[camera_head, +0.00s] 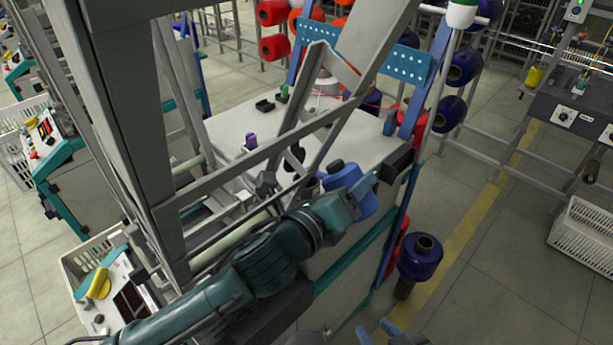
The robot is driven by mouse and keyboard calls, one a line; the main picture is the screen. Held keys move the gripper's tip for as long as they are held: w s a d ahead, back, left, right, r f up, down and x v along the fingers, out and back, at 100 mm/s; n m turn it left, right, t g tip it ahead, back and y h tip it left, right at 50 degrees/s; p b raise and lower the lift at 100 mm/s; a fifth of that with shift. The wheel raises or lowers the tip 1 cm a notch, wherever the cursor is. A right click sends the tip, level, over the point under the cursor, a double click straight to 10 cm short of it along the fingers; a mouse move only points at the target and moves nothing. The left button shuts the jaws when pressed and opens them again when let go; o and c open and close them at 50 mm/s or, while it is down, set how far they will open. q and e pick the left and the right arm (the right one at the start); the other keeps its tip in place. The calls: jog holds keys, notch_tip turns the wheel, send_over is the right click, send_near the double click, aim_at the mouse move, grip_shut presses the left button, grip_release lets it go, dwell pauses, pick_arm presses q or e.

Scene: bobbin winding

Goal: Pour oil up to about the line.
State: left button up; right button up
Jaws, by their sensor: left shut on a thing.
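My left gripper (368,184) reaches over the front of the white machine top (235,122). It is shut on a blue container with a dark cap (345,177), which I take to be the oil can. Its spout and any oil flow are not visible. A dark rounded part (293,158) stands on the machine top to its left, partly behind grey bars. I cannot make out a fill line or an oil level. My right gripper (376,331) is at the bottom edge, empty, its blue-grey fingers apart and partly cut off.
Grey frame bars (275,150) cross in front of the machine top. A blue upright (405,200) and a dark block (396,164) stand close right of my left gripper. A blue bobbin (420,256) is low on the right. The floor (480,290) there is clear.

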pick_arm(q)
jog(key=shift+p, duration=0.45)
dwell(1.4)
jog(key=shift+f+m+t, duration=0.4)
jog(key=shift+f+m, duration=0.6)
jog(key=shift+m, duration=0.2)
jog(key=shift+r+m, duration=0.25)
jog(key=shift+m, duration=0.15)
jog(key=shift+w+a+r+m+p, duration=0.15)
jog(key=shift+m+p, duration=0.45)
jog(key=shift+m, duration=0.2)
jog(key=shift+w+a+m+t, duration=0.15)
jog(key=shift+m+t, duration=0.25)
jog(key=shift+m, duration=0.4)
